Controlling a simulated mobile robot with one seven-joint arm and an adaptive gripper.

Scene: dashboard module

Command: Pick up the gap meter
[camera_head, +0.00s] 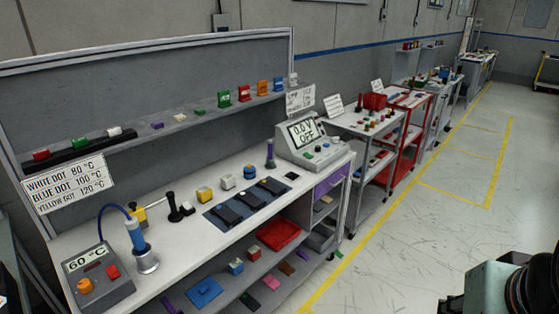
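I cannot tell for sure which thing is the gap meter; none carries a readable label with that name. Small tools stand on the white workbench top (180,252): a black upright piece with a knob (173,207), a yellow block (204,194), a white block (228,182), a blue round piece (249,172) and a purple upright piece (270,156). Three dark flat devices lie on a dark blue mat (219,221). My gripper is not in view; only part of my own arm shows at the lower right, apart from the bench.
A grey station reading 60 °C (98,275) stands at the near left, beside a blue-handled iron in a metal stand (147,261). A box reading 0.0 V OFF (311,142) stands at the far end. The shelf above (185,123) holds small blocks.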

